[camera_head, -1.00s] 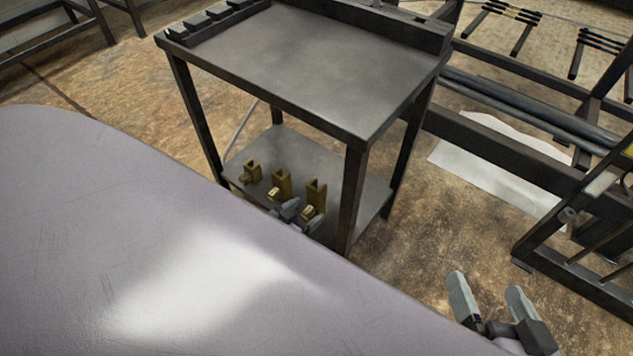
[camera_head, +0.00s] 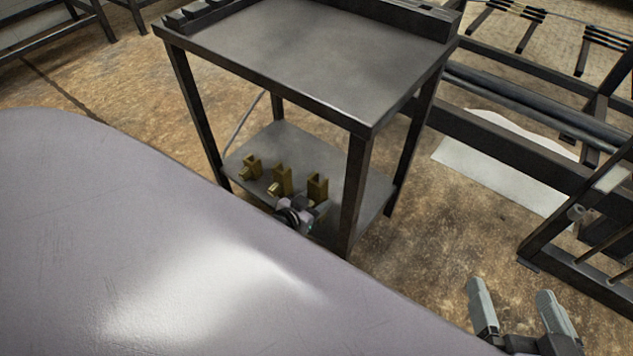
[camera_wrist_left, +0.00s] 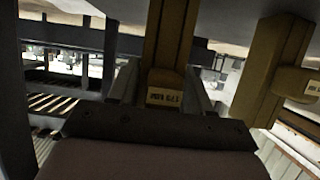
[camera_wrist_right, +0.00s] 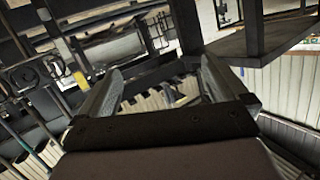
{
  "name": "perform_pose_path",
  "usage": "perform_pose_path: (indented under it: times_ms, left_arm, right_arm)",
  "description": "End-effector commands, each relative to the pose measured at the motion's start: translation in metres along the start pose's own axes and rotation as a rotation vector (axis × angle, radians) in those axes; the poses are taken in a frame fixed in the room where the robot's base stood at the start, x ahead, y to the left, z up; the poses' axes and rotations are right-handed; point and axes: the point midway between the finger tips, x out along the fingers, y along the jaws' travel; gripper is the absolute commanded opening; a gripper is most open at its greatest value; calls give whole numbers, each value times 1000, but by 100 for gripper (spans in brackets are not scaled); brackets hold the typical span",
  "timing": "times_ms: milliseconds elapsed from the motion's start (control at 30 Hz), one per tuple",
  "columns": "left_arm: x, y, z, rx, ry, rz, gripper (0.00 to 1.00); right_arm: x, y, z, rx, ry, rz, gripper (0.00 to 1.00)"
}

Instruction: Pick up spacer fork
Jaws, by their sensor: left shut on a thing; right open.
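Three brass-coloured spacer forks stand in a row on the lower shelf of the metal cart: a left one (camera_head: 251,167), a middle one (camera_head: 281,180) and a right one (camera_head: 317,186). My left gripper (camera_head: 311,204) is at the right fork and hides its lower part. In the left wrist view, the gripper is shut on a labelled fork (camera_wrist_left: 169,45), which sits between its fingers. Another fork (camera_wrist_left: 272,65) is beside it. I cannot tell whether the held fork touches the shelf. My right gripper (camera_head: 511,292) is open and empty over the floor.
The cart's top (camera_head: 300,65) overhangs the lower shelf (camera_head: 340,190), and a front leg (camera_head: 354,195) stands just right of the left gripper. A dark frame (camera_head: 580,240) is at right. Bare floor (camera_head: 420,260) lies between.

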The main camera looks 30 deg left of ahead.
Motion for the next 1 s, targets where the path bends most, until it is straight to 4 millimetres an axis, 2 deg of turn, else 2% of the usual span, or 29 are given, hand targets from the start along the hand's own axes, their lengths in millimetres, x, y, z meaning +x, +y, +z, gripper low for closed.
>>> perform_pose_path:
  times_ms: [267,467,600,800,1000]
  left_arm:
    - [-1,0,-6,-1,6,-1,0]
    - [-6,0,-18,-2,6,0,0]
    - [-13,0,-34,-2,7,-1,0]
    - [-26,0,-66,-2,7,-1,0]
    - [-42,0,-106,-4,8,-1,0]
  right_arm:
    - [0,-1,-2,5,-3,-3,100]
    - [0,-6,-4,41,-28,-22,100]
    - [9,-12,-7,112,-63,-46,100]
    - [11,-20,-12,177,-122,-68,100]
    - [-9,-1,-16,53,-167,37,100]
